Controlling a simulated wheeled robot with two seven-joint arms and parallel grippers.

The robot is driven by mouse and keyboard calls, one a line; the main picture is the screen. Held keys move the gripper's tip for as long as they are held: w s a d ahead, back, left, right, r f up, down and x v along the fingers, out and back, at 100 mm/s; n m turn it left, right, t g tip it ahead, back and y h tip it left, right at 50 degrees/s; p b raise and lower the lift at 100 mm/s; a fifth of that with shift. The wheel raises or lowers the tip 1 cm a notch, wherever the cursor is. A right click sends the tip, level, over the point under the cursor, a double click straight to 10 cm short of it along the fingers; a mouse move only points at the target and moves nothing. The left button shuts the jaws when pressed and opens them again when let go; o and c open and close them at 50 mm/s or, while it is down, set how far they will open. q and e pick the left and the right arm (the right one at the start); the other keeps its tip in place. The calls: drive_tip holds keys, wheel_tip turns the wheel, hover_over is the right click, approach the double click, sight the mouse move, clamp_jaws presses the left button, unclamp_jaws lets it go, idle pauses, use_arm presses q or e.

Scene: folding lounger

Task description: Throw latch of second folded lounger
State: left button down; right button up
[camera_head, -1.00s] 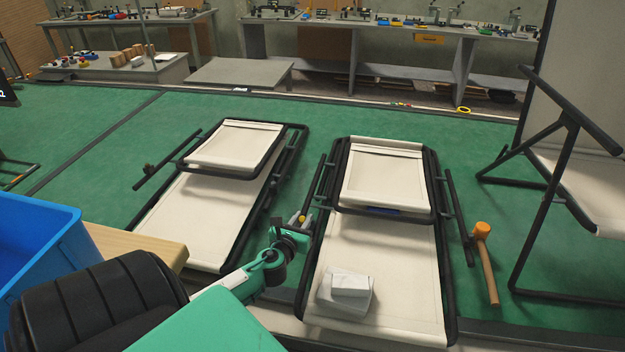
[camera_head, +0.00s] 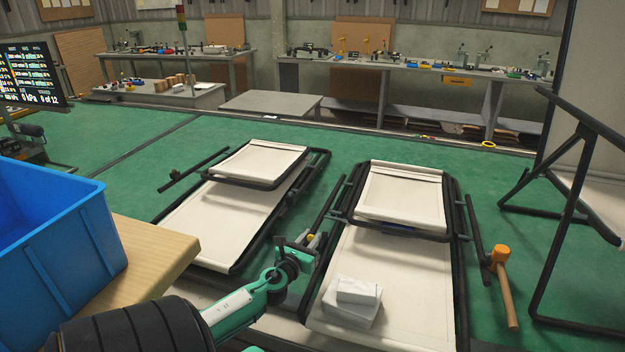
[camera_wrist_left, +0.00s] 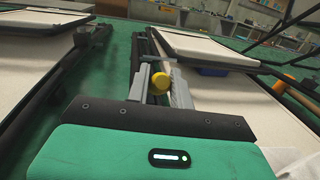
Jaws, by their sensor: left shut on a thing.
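Two folded loungers with black tube frames and cream fabric lie side by side on the green floor, the left lounger (camera_head: 222,222) and the right lounger (camera_head: 400,265). My left gripper (camera_head: 309,240) is at the left side rail of the right lounger. In the left wrist view my left gripper (camera_wrist_left: 157,78) is shut on a latch with a round yellow knob (camera_wrist_left: 160,83), beside the black rail. The fingers partly hide the latch, so I cannot tell its position. My right gripper is not in view.
A blue crate (camera_head: 60,240) stands on a wooden top (camera_head: 150,262) at left. An upright black frame (camera_head: 570,200) stands at right. Green floor is clear behind the loungers.

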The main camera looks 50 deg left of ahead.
use_arm(q)
drive_tip(key=shift+d+f, duration=0.15)
drive_tip(key=c, duration=1.3)
unclamp_jaws()
drive_tip(key=shift+w, duration=0.15)
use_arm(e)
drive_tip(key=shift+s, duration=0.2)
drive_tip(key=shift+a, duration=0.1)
